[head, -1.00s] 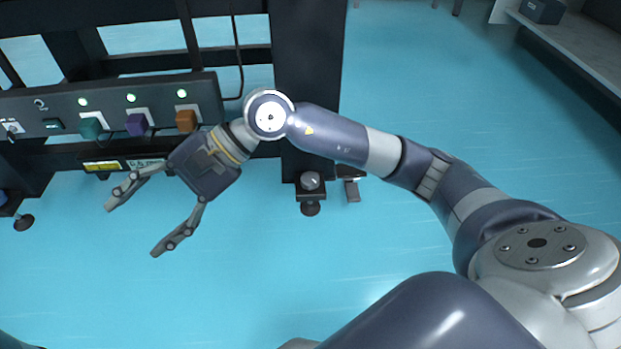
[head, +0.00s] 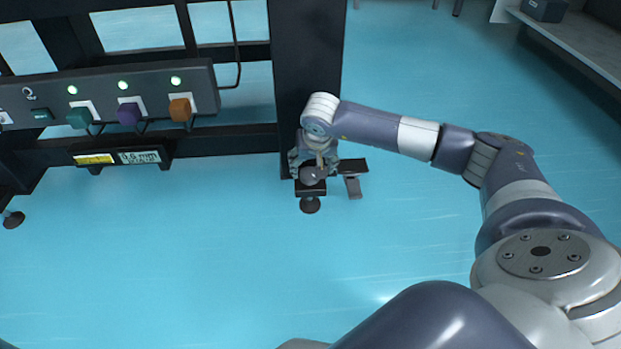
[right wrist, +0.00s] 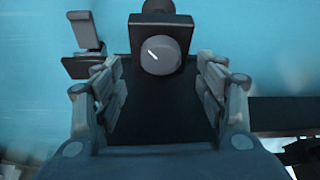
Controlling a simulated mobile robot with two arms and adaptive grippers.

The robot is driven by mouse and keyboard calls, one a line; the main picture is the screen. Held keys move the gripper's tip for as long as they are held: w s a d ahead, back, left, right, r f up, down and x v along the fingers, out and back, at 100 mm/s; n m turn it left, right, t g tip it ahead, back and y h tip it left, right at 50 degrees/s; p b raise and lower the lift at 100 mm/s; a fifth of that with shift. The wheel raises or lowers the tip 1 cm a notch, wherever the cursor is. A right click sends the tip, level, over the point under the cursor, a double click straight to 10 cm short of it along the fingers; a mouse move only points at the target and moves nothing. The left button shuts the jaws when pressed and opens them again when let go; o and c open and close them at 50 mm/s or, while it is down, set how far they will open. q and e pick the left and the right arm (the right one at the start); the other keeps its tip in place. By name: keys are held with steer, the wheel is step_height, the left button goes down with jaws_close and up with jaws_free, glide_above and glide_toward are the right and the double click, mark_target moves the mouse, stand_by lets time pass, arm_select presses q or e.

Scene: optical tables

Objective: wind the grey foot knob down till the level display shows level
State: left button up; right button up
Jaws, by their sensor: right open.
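The grey foot knob (head: 312,175) sits on a black bracket at the foot of the table's dark leg. In the right wrist view the knob (right wrist: 160,56) is round with a white mark, between and just beyond the fingertips. My right gripper (head: 313,168) is at the knob, with its open fingers (right wrist: 161,75) on either side and apart from it. The level display (head: 140,157) is a small lit panel beside a yellow label under the rail; its text is too small to read. My left gripper is not in view.
A dark foot pad (head: 310,205) is below the bracket, and a small pedal-like bracket (head: 353,186) is just right of it. A control panel (head: 55,92) with green, purple and orange knobs is at the left. The blue floor in front is clear.

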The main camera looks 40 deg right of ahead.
mark_target(310, 174)
steer(key=b+x, duration=0.3)
steer(key=x, duration=0.2)
steer(key=shift+f, duration=0.1)
steer(key=shift+w, duration=0.1)
steer(key=c, duration=1.1)
